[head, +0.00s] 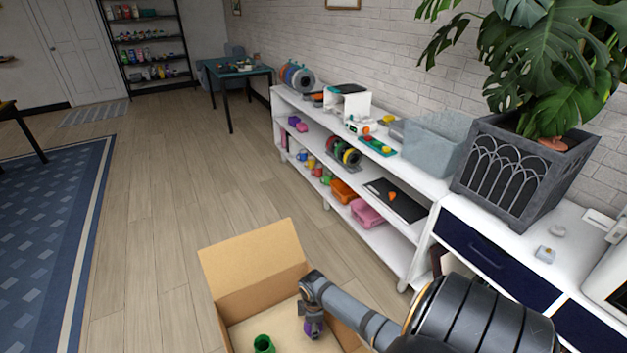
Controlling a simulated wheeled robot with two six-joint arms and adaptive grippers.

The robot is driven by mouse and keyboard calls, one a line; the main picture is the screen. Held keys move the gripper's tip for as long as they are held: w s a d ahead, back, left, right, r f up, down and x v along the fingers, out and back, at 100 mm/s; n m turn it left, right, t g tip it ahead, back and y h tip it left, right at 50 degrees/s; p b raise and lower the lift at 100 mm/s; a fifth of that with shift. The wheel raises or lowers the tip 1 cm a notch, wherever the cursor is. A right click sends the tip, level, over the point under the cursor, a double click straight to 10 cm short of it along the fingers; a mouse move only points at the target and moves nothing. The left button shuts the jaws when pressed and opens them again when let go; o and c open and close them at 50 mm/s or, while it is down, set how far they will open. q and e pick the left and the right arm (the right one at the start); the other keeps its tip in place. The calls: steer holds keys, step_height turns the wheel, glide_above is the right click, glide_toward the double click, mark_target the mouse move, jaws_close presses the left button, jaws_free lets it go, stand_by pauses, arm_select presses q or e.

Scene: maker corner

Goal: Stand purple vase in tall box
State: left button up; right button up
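An open cardboard box (226,262) stands on the floor at the bottom of the head view, its near part cut off by the picture edge. A green vase (263,345) stands inside it, towards the front. My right arm reaches in from the right, and my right gripper (314,328) points down inside the box, to the right of the green vase. A small purple piece, seemingly the purple vase (308,328), shows between its fingers, which look shut on it. The fingers hide most of the vase, and I cannot tell whether it touches the box floor. My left gripper is out of view.
A white shelf unit (402,256) with spools, cups and bins runs along the wall to the right of the box. A planter (515,172) stands on the cabinet at right. The wooden floor (160,230) left of the box is clear up to a blue rug (45,235).

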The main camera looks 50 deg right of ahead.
steer(key=o, duration=1.2)
steer(key=shift+c, duration=0.2)
steer(key=shift+r, duration=0.1)
step_height(320, 180, up, 12)
steer(key=p, duration=0.2)
